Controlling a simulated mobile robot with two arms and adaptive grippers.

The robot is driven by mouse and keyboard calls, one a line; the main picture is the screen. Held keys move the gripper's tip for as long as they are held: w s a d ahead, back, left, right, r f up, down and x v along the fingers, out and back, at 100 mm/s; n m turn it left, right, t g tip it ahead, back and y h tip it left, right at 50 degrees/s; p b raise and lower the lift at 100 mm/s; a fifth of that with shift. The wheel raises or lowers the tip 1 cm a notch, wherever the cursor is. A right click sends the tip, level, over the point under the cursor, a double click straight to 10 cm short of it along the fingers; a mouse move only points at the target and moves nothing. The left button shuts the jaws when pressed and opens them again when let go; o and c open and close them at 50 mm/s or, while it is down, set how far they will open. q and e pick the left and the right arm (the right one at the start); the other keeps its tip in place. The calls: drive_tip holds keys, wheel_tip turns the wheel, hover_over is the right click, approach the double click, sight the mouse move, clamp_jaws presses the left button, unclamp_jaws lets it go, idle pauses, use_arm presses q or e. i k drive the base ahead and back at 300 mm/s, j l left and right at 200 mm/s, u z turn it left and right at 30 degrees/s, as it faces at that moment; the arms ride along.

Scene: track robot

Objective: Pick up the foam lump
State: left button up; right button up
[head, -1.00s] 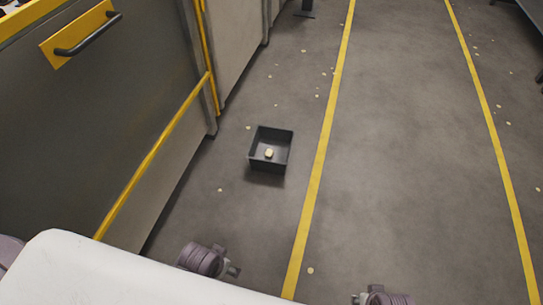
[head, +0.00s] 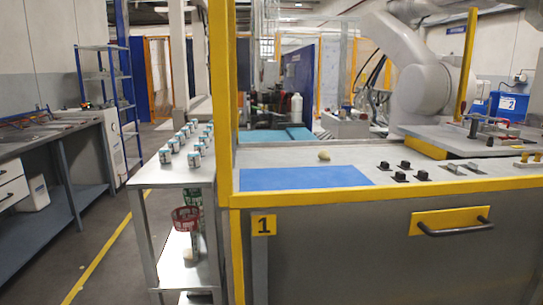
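A small pale cream lump (head: 324,155), which looks like the foam lump, lies on the grey top of the yellow-framed workstation (head: 460,165), just behind a blue mat (head: 305,178). It appears to be off the mat, with clear surface around it. Neither of my grippers is in view.
Black knobs (head: 404,165) stand right of the lump. A yellow post (head: 221,90) rises at the workstation's left corner. A metal side table (head: 150,176) with several small cans adjoins it, with a red basket (head: 186,218) below. Floor shows at the left.

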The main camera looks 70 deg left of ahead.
sight(324, 155)
drive_tip(key=u, duration=1.8)
